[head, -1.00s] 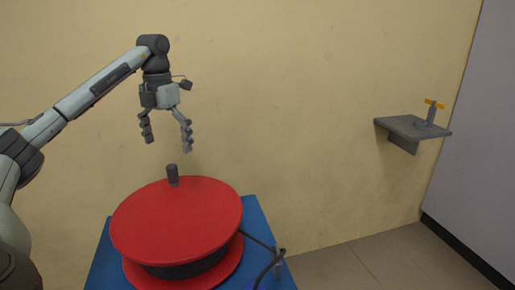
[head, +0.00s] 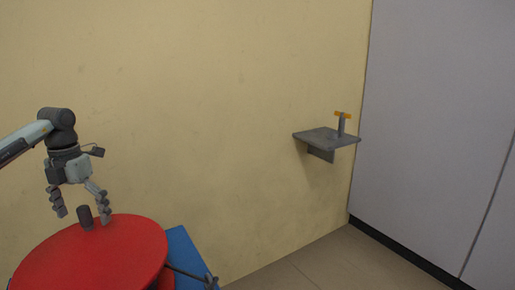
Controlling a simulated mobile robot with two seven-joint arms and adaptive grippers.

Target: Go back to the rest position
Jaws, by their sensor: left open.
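My left gripper (head: 82,214) is at the left of the head view, pointing down with its fingers spread. The grey peg (head: 85,216) on top of the red reel (head: 95,262) shows between the fingertips; I cannot tell from this view whether they touch it. The reel is cut off by the lower edge of the view. My right gripper is not in view.
A blue stand (head: 188,254) is under the reel, with a dark cable (head: 188,272) running off to the right. A grey wall shelf (head: 326,138) holds a small upright piece with an orange crossbar (head: 342,114). Bare floor lies at the lower right.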

